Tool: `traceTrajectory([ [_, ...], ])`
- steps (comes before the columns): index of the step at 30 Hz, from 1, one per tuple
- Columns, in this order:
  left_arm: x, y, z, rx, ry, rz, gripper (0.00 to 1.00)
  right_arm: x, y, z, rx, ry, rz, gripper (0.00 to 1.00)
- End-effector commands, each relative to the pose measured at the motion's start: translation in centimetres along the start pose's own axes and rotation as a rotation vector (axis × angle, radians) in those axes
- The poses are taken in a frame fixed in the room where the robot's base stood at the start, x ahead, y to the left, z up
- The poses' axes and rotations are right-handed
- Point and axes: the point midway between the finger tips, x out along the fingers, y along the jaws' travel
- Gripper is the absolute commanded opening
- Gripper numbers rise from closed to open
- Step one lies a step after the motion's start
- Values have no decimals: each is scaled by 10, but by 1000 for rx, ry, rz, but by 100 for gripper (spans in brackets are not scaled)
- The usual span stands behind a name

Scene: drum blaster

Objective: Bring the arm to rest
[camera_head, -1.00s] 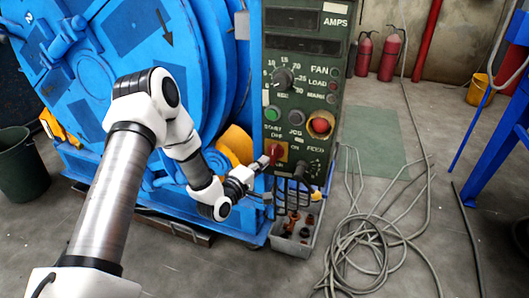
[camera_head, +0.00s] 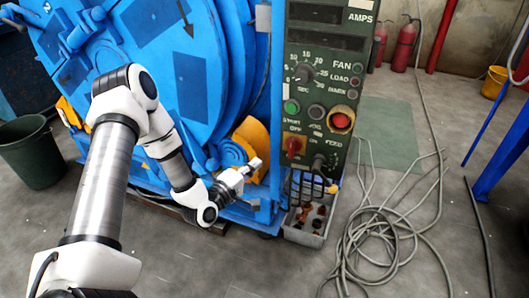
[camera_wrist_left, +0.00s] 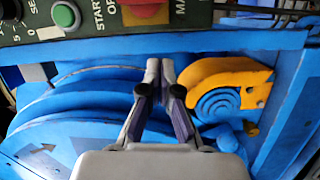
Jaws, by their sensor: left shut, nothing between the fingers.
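My left arm reaches in from the left in the head view. Its gripper (camera_head: 252,166) is in front of the blue drum machine (camera_head: 190,80), to the left of the green control panel (camera_head: 322,95). In the left wrist view the gripper (camera_wrist_left: 165,66) is shut, with its fingertips together and nothing held. The red switch (camera_head: 295,146) on the panel is to the right of the gripper and apart from it. The panel's lower edge (camera_wrist_left: 205,18) shows at the top of the left wrist view. My right gripper is not in view.
A yellow bracket (camera_wrist_left: 232,75) is close to the right of the fingers in the wrist view. A grey box of parts (camera_head: 302,232) sits below the panel. Coiled cables (camera_head: 375,245) lie on the floor at right. A dark green bin (camera_head: 32,152) stands at left.

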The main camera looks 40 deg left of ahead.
Motion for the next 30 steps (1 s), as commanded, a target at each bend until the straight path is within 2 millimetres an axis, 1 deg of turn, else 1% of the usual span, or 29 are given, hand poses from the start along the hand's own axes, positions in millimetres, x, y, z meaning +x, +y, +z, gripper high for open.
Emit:
traceTrajectory([
  [1, -9, 2, -1, -2, 3, -2, 0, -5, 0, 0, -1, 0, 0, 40],
  [3, -18, 1, -1, -2, 2, -2, 0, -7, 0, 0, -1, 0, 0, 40],
  [6, -24, 0, -1, -1, 2, 0, 0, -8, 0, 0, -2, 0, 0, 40],
  [22, -25, -1, 0, 1, 1, 1, 0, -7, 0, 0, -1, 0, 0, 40],
  [24, -26, -5, 2, 2, -4, -9, 0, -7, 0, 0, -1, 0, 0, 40],
  [26, -25, -11, 15, 19, -41, -27, 0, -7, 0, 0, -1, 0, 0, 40],
  [29, -27, -30, 66, 63, -163, -95, 0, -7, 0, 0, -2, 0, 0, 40],
  [30, -33, -46, 93, 87, -220, -162, 0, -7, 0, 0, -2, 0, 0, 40],
])
